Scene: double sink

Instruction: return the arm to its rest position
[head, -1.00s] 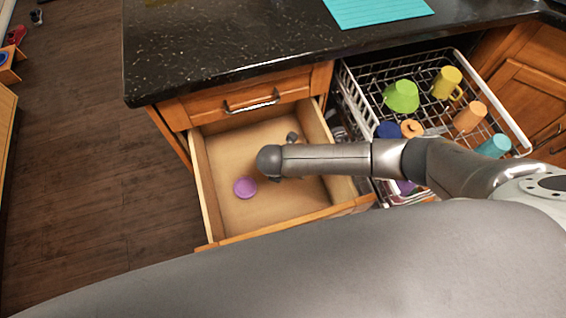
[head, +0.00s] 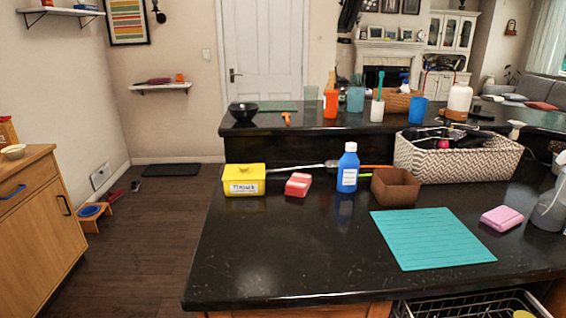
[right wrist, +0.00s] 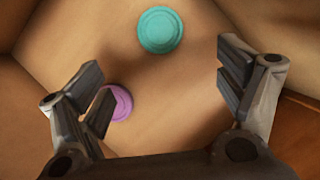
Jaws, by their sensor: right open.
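My right gripper (right wrist: 163,85) is open in the right wrist view, with a clear gap between its dark fingers. It is over the wooden drawer interior (right wrist: 190,105) and holds nothing. A teal round lid-like piece (right wrist: 161,30) lies beyond the fingers, near the top of that view. A purple round piece (right wrist: 119,103) lies by the left finger, which partly covers it. Neither arm shows in the head view, and my left gripper is out of view.
The black counter (head: 290,260) bears a teal mat (head: 430,238), a yellow box (head: 243,180), a blue bottle (head: 348,168) and a woven basket (head: 455,160). The dish rack (head: 470,305) edge shows below. Dark floor (head: 150,240) is open at left.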

